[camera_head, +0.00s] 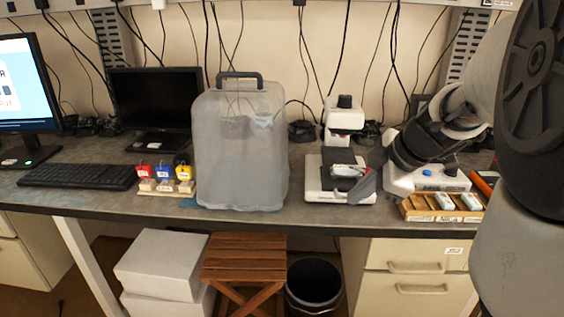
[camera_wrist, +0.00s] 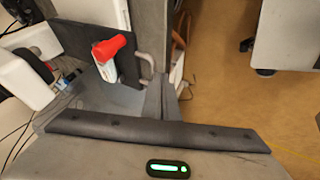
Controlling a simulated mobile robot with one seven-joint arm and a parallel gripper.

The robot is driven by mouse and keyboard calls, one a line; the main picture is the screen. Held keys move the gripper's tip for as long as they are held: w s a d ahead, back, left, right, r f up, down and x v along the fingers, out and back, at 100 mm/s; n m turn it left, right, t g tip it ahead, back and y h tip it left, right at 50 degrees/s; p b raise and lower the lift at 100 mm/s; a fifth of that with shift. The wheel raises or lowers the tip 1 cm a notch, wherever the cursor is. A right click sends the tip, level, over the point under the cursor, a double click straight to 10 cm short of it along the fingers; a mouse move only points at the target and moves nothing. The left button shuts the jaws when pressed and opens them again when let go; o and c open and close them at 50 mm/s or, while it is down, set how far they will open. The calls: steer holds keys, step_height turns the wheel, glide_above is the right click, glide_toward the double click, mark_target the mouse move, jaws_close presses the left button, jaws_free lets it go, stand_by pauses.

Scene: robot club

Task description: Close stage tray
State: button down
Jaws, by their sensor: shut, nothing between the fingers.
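The stage tray is a dark plate (camera_head: 343,170) on the white base of a microscope-like instrument (camera_head: 318,185). In the wrist view the dark plate (camera_wrist: 72,38) carries a white piece with a red top (camera_wrist: 110,46). A grey loop handle (camera_wrist: 147,62) shows at the plate's right side, just beyond my fingertips. My gripper (camera_head: 366,188) is beside the right side of the instrument, low over the table. Its fingers (camera_wrist: 166,88) are shut with nothing between them. Whether they touch the tray or handle is hard to tell.
A translucent grey cover with a dark handle (camera_head: 240,150) stands left of the instrument. A second white instrument (camera_head: 425,180) and a wooden tray (camera_head: 442,215) with small white pieces are at the right, near my arm. Red, blue and yellow padlocks (camera_head: 163,173) stand left.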

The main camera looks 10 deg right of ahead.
mark_target(350, 167)
stand_by(0.4)
steer(key=w+d, duration=0.1)
steer(key=w, duration=0.2)
steer(key=w+d+b, duration=0.1)
steer(key=w, duration=0.3)
steer(key=w+d+b, duration=0.1)
steer(key=w, duration=0.3)
steer(key=shift+w+d, duration=0.15)
steer(key=shift+f, duration=0.1)
